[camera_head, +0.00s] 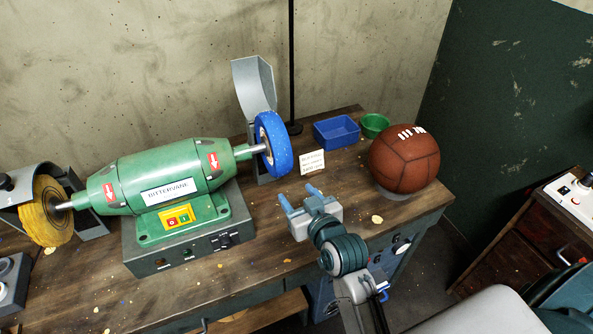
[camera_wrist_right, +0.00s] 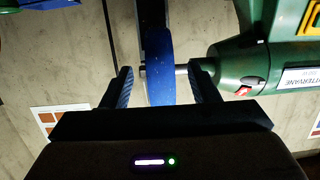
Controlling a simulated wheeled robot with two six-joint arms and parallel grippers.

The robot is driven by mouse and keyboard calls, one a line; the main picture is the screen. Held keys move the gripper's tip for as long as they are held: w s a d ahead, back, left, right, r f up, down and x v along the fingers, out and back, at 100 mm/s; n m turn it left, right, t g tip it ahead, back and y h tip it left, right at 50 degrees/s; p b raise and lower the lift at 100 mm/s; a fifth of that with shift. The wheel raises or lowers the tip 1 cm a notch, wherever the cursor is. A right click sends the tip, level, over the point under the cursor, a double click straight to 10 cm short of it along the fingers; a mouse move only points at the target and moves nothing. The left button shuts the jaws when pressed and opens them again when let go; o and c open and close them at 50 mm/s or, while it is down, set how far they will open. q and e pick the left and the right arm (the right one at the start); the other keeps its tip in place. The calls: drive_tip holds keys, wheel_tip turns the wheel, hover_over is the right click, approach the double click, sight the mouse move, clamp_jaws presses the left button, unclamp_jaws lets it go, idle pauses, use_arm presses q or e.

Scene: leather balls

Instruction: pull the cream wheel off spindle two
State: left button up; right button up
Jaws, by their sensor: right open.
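A green two-ended polishing machine (camera_head: 160,185) stands on the bench. Its right spindle (camera_head: 250,151) carries a blue wheel (camera_head: 281,146) with a pale hub; its left spindle carries a yellow wheel (camera_head: 45,212). I see no wheel that is clearly cream. My right gripper (camera_head: 297,195) is open and empty, in front of the blue wheel and apart from it. In the right wrist view, the blue wheel (camera_wrist_right: 159,65) shows edge-on between the two spread fingers, with the spindle (camera_wrist_right: 181,70) to its right. My left gripper is not in view.
A grey guard (camera_head: 254,85) stands behind the blue wheel. A small card (camera_head: 312,162), a blue tray (camera_head: 336,132), a green bowl (camera_head: 374,125) and a brown leather ball (camera_head: 404,160) are to the right. The bench front (camera_head: 190,292) is mostly clear, with scattered flecks.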

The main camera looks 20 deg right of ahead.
sight(284, 149)
wheel_tip(284, 149, up, 8)
drive_tip(key=t, duration=0.2)
drive_tip(key=w+p, duration=0.2)
drive_tip(key=w, duration=0.3)
drive_tip(key=w+p, duration=0.1)
drive_tip(key=w, duration=0.4)
drive_tip(key=shift+w+a+f+p, duration=0.15)
drive_tip(key=shift+w+a+p, duration=0.1)
drive_tip(key=shift+p, duration=0.15)
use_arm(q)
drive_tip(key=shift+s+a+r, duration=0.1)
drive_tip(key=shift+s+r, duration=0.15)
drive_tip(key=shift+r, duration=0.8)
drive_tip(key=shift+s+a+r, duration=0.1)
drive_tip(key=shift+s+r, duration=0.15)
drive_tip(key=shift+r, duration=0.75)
use_arm(e)
drive_tip(key=shift+w+f, duration=0.1)
drive_tip(key=shift+w, duration=0.45)
clamp_jaws()
drive_tip(key=shift+d, duration=0.15)
